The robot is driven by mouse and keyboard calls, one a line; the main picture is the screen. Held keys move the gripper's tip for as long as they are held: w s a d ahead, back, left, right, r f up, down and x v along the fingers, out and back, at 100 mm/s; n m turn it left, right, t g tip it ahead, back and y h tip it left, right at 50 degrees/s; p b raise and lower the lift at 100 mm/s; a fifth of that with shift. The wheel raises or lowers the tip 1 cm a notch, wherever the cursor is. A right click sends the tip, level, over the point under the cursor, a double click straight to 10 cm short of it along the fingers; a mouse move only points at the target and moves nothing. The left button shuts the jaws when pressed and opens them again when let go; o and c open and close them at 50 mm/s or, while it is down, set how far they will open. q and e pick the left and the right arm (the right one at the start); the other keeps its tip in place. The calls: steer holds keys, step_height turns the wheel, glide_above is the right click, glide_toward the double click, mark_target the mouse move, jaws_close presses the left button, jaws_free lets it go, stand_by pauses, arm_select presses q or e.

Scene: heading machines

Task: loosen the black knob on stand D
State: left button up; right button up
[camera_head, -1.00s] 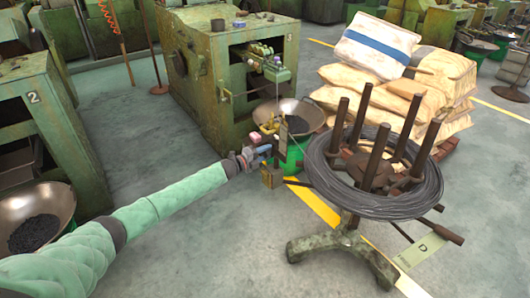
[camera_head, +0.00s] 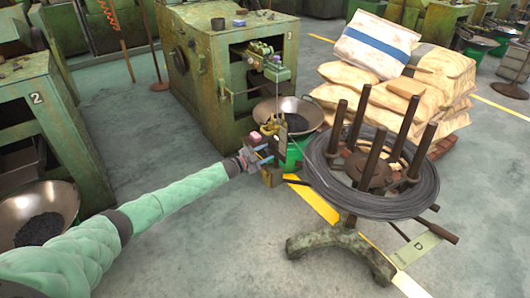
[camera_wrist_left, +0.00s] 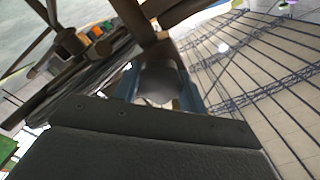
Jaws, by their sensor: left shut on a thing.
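Stand D (camera_head: 345,243) is a green-footed stand with dark upright posts and a coil of dark wire (camera_head: 420,200) around them. Its "D" label (camera_head: 427,243) shows at the right. My left gripper (camera_head: 274,150) is at the left side of the stand, beside the coil. In the left wrist view, the blue fingers of my left gripper (camera_wrist_left: 163,78) are shut on a dark rounded piece, the black knob (camera_wrist_left: 158,86). The knob is hidden behind the gripper in the head view. My right gripper is not in view.
A green machine (camera_head: 215,75) stands behind the gripper, with a metal bowl (camera_head: 312,112) of dark parts close by. Stacked sacks (camera_head: 375,45) lie behind the stand. Another machine marked 2 (camera_head: 40,125) is at the left.

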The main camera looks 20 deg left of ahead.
arm_select(q)
steer(key=shift+f+n+p, duration=0.15)
steer(key=shift+n+p, duration=0.25)
steer(key=shift+n, duration=1.4)
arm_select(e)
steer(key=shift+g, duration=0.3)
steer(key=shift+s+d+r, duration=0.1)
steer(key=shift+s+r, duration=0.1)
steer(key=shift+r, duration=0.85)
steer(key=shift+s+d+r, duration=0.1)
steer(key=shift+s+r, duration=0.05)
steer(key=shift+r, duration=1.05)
arm_select(q)
steer(key=o, duration=0.7)
steer(key=shift+a, duration=0.1)
steer(key=shift+s, duration=0.1)
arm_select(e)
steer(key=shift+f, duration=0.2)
